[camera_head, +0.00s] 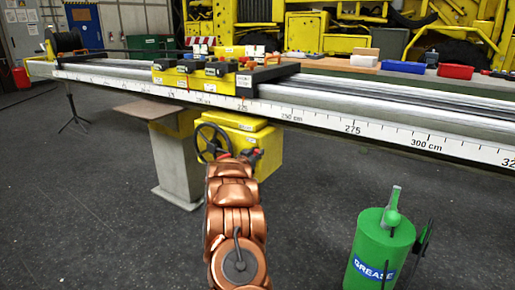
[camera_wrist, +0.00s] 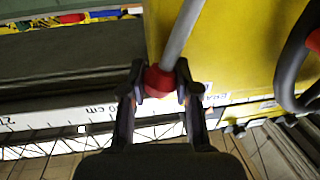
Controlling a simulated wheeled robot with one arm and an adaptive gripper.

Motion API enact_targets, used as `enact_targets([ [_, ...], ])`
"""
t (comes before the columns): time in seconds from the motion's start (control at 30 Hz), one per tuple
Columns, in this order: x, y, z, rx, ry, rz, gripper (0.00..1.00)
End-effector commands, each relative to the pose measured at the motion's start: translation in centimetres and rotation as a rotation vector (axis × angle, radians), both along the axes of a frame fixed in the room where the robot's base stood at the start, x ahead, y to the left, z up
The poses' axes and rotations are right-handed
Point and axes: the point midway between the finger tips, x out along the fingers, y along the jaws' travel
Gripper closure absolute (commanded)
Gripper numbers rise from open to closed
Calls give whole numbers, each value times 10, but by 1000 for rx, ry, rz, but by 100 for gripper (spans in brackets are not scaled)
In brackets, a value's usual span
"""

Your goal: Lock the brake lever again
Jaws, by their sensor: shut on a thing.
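The brake lever (camera_wrist: 181,35) is a grey rod with a red knob (camera_wrist: 159,83) at its end. My gripper (camera_wrist: 160,76) has one finger on each side of the red knob and is shut on it. The rod runs from the knob up and slightly right in the wrist view, in front of the yellow brake box (camera_wrist: 245,50). In the head view the yellow box (camera_head: 268,152) hangs under the long rail, and my copper arm reaches up to it. The lever is mostly hidden there. Lettering on the box is only partly readable.
A dark handwheel (camera_head: 210,142) sits just left of the box; its rim (camera_wrist: 290,70) is close at the right in the wrist view. The rail with a centimetre scale (camera_head: 352,127) runs above. A green grease can (camera_head: 378,250) stands at the front right.

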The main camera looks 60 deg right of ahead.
Motion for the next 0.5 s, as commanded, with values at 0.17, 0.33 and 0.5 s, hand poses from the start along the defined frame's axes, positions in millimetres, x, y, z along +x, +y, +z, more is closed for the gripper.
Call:
enact_targets([
  [0.17, 1, 0, 1, -1, 20, 0, 100],
  [0.33, 1, 0, 0, -1, 21, -1, 100],
  [0.5, 1, 0, 0, -1, 20, -1, 63],
])
